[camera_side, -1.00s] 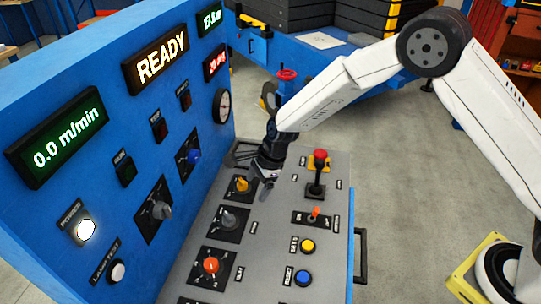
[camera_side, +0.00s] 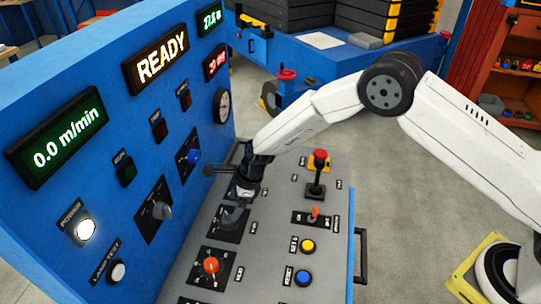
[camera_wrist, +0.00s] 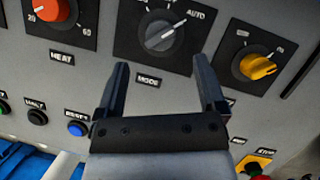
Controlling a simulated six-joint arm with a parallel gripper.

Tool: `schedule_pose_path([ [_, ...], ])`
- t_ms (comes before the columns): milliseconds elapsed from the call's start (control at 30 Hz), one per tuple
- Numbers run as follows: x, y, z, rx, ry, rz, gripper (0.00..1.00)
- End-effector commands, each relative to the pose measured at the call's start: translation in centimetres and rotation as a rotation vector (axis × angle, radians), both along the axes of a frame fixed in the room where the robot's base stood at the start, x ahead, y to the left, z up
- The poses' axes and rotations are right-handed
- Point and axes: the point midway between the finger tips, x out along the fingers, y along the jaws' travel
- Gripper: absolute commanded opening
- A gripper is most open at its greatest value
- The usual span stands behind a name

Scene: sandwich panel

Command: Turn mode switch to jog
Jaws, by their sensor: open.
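The mode switch is a grey knob (camera_wrist: 163,36) on a black plate, labelled MODE, in the wrist view. Its white line points to the upper right, toward AUTO; the other position labels are cut off or too blurred to read. In the side view the knob (camera_side: 231,218) is partly covered by my gripper (camera_side: 238,206), which is low over the console. In the wrist view my gripper (camera_wrist: 160,68) is open, its two fingers apart on either side below the knob. Nothing is between them, and I cannot tell whether a fingertip touches the plate.
A red HEAT knob (camera_wrist: 54,12) is left of the mode switch and a yellow knob (camera_wrist: 258,66) is right of it. The blue upright panel (camera_side: 150,110) rises close behind my gripper.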

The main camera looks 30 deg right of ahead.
Motion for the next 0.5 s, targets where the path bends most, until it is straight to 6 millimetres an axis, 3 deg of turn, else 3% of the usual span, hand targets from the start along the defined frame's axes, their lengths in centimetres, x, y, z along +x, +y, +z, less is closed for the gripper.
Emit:
schedule_pose_path([
  [500, 0.7, 1.7, -4.7, -0.001, 0.000, 0.000, 0.89],
])
